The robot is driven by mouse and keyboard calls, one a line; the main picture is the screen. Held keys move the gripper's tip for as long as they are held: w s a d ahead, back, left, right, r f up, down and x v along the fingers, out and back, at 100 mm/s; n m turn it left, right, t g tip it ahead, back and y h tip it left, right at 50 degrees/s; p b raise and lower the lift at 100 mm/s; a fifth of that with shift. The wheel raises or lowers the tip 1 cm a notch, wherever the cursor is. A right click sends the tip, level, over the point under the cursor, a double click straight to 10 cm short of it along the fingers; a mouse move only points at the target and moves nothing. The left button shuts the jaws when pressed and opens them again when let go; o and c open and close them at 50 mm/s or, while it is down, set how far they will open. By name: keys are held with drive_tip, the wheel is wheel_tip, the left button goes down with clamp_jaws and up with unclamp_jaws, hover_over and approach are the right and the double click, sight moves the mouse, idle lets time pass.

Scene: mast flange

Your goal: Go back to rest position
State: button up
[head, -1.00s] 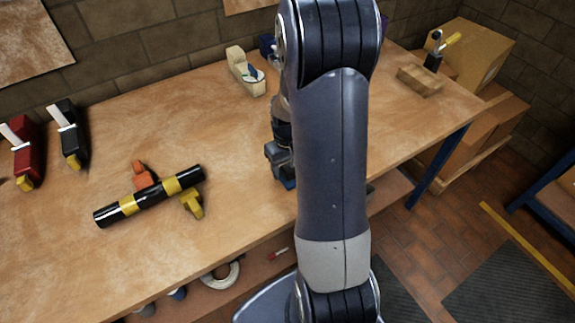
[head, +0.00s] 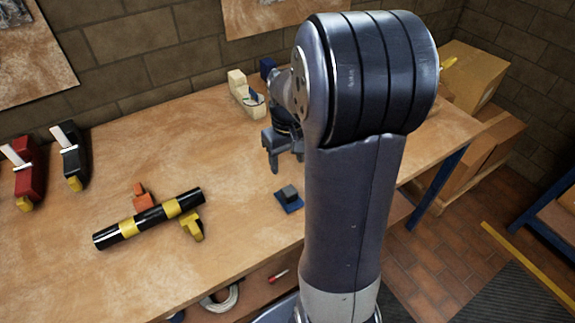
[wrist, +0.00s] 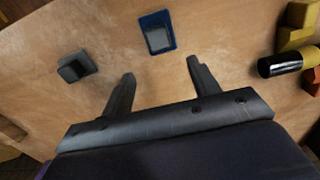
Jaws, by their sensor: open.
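My gripper (head: 270,155) is above the workbench (head: 235,215), beside the large joint of my arm in the head view. In the wrist view my gripper (wrist: 158,75) shows its two fingers spread apart with nothing between them.
A black and yellow striped tube (head: 150,218) rests across orange and yellow supports at left. A red clamp-like tool (head: 24,175) and a black one (head: 70,155) lie further left. A cream wooden piece (head: 245,95) stands at the back. Cardboard boxes (head: 470,75) are at right.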

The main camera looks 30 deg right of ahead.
sight(288, 188)
drive_tip(key=shift+f, duration=0.1)
wheel_tip(288, 188, down, 13)
drive_tip(key=shift+r+b, duration=0.1)
drive_tip(key=shift+b, duration=0.3)
wheel_tip(288, 188, up, 3)
drive_tip(key=shift+p, duration=0.3)
drive_tip(key=shift+r, duration=0.7)
